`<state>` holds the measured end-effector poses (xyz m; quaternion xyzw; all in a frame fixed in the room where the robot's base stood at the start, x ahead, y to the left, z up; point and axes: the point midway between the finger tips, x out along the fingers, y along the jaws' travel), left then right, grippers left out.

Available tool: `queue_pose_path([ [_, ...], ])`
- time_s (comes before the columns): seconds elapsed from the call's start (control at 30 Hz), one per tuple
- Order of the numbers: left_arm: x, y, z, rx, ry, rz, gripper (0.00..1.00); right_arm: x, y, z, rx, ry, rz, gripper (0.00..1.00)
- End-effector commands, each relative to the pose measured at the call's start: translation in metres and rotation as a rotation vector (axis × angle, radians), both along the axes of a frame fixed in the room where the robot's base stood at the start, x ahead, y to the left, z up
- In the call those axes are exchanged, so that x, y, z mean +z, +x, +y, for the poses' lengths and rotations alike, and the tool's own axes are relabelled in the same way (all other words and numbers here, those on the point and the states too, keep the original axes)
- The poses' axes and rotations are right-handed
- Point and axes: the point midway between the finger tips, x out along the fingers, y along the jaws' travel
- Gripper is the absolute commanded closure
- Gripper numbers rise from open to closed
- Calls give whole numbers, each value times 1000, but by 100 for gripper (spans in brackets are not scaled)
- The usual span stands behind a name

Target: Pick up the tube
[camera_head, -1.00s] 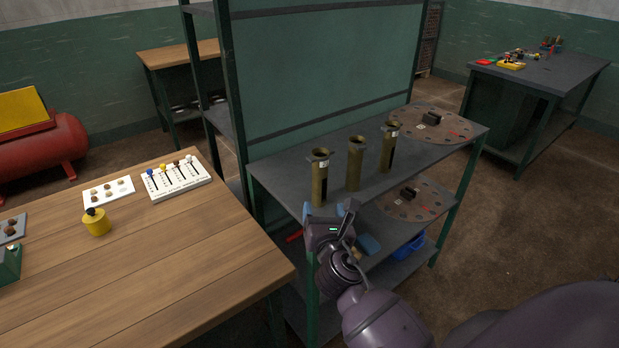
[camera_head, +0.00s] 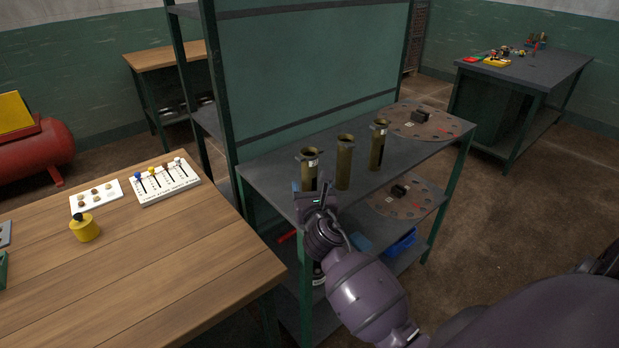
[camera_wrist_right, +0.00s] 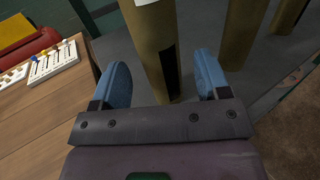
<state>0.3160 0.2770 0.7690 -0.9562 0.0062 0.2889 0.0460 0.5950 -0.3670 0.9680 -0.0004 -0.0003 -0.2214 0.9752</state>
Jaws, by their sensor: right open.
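Three olive-brown tubes stand upright in a row on the dark shelf top. The nearest, left tube (camera_head: 310,168) has a white label and a dark slot. The middle tube (camera_head: 344,162) and the far tube (camera_head: 378,146) stand behind it to the right. My right gripper (camera_head: 314,192) is at the near tube, hiding its base. In the right wrist view the blue fingers of my right gripper (camera_wrist_right: 163,85) are open, one on each side of the near tube (camera_wrist_right: 155,45), with gaps visible. My left gripper is not in view.
The grey shelf unit (camera_head: 270,170) carries a round plate (camera_head: 450,124) at its far end, with another round plate (camera_head: 415,203) below. A wooden table (camera_head: 150,255) with a yellow pot (camera_head: 84,228) and a white slider board (camera_head: 165,181) is at left.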

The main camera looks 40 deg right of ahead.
Motion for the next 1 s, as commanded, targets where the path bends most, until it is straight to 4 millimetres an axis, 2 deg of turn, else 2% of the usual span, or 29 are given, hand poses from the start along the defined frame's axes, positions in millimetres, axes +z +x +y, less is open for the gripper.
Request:
queue_pose_path([
  [0.2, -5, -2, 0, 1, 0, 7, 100, 0, 23, -11, 0, 1, 0, 31],
  [0.5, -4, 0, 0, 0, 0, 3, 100, 0, 25, -13, 0, 0, 1, 31],
  [0.9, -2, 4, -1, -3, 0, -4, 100, 0, 25, -13, 0, 1, 0, 91],
  [1.0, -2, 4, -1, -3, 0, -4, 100, 1, 25, -13, 0, 0, -1, 95],
])
